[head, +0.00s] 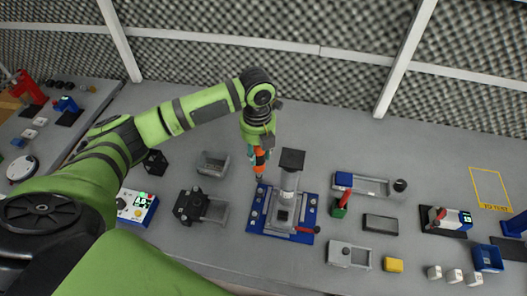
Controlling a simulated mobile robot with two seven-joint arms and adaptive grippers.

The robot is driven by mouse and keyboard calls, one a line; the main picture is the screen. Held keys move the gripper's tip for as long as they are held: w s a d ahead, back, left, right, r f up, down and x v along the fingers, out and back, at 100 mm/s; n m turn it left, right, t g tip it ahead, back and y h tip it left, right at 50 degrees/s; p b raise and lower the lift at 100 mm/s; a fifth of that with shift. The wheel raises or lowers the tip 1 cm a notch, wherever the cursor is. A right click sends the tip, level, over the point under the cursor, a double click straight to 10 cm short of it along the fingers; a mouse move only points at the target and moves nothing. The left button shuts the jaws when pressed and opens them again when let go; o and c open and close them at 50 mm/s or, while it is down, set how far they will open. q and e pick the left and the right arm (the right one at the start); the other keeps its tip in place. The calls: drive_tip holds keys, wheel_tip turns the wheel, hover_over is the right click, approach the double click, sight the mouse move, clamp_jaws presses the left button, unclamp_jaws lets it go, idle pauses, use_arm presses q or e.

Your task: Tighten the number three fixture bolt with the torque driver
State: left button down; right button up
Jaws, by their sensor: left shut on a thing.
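The blue fixture plate (257,208) lies on the grey bench, with a grey clamp block and an upright column with a dark square top (292,160) on it. Small bolts show along its edges; their numbers are too small to read. My left gripper (261,150) points down at the plate's far left corner and is shut on an orange and teal tool, which looks like the torque driver (260,163). The dark tip of the driver is at or just above that corner; I cannot tell whether it touches a bolt. My right gripper is not in view.
A grey open bin (213,164) and a black vise-like device (190,206) stand left of the plate. A white and blue meter box (136,206) is further left. A red and green tool stand (340,204) and grey trays (380,222) are to the right.

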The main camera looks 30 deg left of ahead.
sight(260, 168)
use_arm(q)
drive_tip(key=shift+d+f, duration=0.1)
drive_tip(key=shift+d+f+b, duration=0.1)
drive_tip(key=shift+f+b, duration=1)
drive_tip(key=shift+f, duration=1.65)
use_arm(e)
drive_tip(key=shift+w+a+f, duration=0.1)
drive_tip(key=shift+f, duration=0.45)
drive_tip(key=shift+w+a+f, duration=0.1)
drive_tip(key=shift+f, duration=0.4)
use_arm(q)
drive_tip(key=shift+p, duration=1.05)
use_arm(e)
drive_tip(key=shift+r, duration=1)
use_arm(q)
drive_tip(key=shift+f+b, duration=0.4)
drive_tip(key=shift+f, duration=0.4)
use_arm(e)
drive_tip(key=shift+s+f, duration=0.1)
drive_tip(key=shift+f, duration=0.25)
use_arm(q)
drive_tip(key=shift+f+p, duration=0.1)
drive_tip(key=shift+p, duration=0.25)
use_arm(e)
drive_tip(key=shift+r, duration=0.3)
